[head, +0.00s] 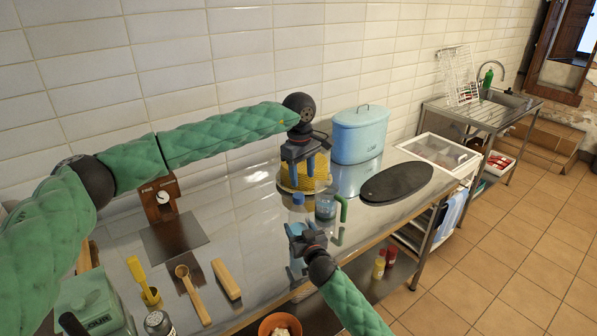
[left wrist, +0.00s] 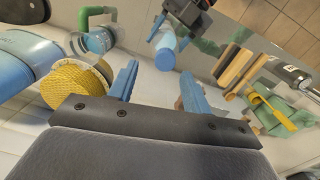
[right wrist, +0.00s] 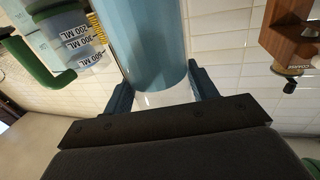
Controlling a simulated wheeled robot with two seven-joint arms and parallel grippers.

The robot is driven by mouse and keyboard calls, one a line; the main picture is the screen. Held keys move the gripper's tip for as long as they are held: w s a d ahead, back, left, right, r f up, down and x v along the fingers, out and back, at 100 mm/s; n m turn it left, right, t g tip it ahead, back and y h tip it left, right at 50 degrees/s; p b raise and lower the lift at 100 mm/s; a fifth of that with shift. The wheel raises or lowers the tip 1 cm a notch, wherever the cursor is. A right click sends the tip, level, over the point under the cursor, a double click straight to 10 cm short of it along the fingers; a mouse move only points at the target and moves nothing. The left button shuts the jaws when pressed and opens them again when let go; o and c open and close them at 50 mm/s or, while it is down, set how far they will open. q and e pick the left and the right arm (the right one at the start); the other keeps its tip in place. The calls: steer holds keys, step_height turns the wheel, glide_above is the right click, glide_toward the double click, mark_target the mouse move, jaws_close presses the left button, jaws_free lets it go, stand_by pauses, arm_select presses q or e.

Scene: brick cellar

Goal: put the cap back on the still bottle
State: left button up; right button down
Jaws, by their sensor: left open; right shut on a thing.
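A translucent blue bottle (right wrist: 150,45) stands between the fingers of my right gripper (head: 298,230), which is shut on it. In the head view a darker blue cap (head: 298,198) shows at the bottle's top. The cap also shows in the left wrist view (left wrist: 165,61), at the bottle's end. I cannot tell whether it is seated fully. My left gripper (head: 302,174) is open and empty, its fingers pointing down, above and apart from the cap. In the left wrist view the cap lies beyond the gap between its fingertips (left wrist: 158,78).
A measuring jug (head: 325,207) with a green handle stands close right of the bottle. A yellow woven item (head: 318,178) and a blue bin (head: 360,135) are behind. A dark oval board (head: 396,182) lies right. A wooden spoon (head: 193,293) and block (head: 226,279) lie left.

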mark_target(298, 195)
arm_select(q)
steer(key=n, duration=0.4)
steer(key=shift+a+r+n, duration=0.15)
steer(key=shift+r+n, duration=0.1)
steer(key=shift+n, duration=0.05)
steer(key=n, duration=0.5)
steer(key=shift+a+n, duration=0.15)
steer(key=shift+n, duration=0.15)
steer(key=n, duration=0.5)
steer(key=shift+a+n+y, duration=0.2)
steer(key=shift+n+y, duration=0.1)
steer(key=n, duration=0.5)
steer(key=shift+f, duration=0.1)
steer(key=shift+f, duration=3.85)
